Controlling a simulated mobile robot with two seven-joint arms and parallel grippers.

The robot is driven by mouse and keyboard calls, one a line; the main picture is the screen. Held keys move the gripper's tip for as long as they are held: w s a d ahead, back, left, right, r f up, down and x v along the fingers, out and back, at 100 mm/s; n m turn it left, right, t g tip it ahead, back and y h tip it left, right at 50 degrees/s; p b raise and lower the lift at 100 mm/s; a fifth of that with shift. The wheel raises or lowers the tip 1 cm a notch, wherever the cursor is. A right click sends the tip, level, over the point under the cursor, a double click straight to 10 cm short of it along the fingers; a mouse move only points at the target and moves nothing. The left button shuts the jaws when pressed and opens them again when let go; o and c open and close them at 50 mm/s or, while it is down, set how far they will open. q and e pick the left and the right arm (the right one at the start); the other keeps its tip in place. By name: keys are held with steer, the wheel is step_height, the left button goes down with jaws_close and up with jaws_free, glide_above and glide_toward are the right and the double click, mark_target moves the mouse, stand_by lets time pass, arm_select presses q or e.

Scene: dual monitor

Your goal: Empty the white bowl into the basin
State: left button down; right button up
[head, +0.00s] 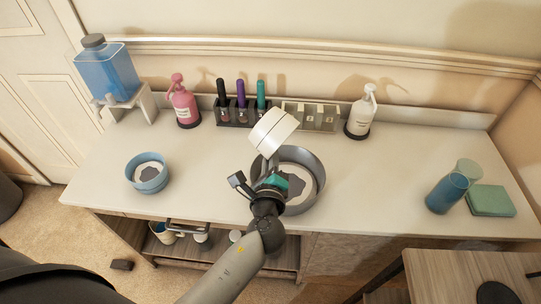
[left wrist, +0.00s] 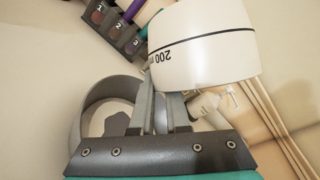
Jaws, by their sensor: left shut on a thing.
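The white bowl (head: 273,132), with a dark line around it, is tilted in the air above the back left rim of the basin. In the left wrist view the white bowl (left wrist: 205,45) shows an upside-down "200" mark. Its inside is hidden. My left gripper (head: 268,163) is shut on the bowl's edge; its fingers (left wrist: 166,105) also show in the left wrist view. The grey round basin (head: 316,165) stands on the counter beneath, with a pale bottom and a dark grey patch inside. It also shows in the left wrist view (left wrist: 76,122). My right gripper is not in view.
A blue bowl (head: 147,179) stands left on the counter (head: 390,175). Behind are a pink pump bottle (head: 184,106), a rack of bottles (head: 238,112), a clear divided tray (head: 310,117) and a white pump bottle (head: 361,113). Blue tumbler (head: 447,193) and green block (head: 490,201) stand right.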

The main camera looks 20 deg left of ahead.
arm_select(q)
steer(key=shift+d+m+t+y+b, duration=0.15)
steer(key=shift+m+t+y+b, duration=0.45)
steer(key=shift+m+b, duration=1.35)
steer(key=shift+n+b, duration=0.3)
steer(key=shift+n, duration=0.05)
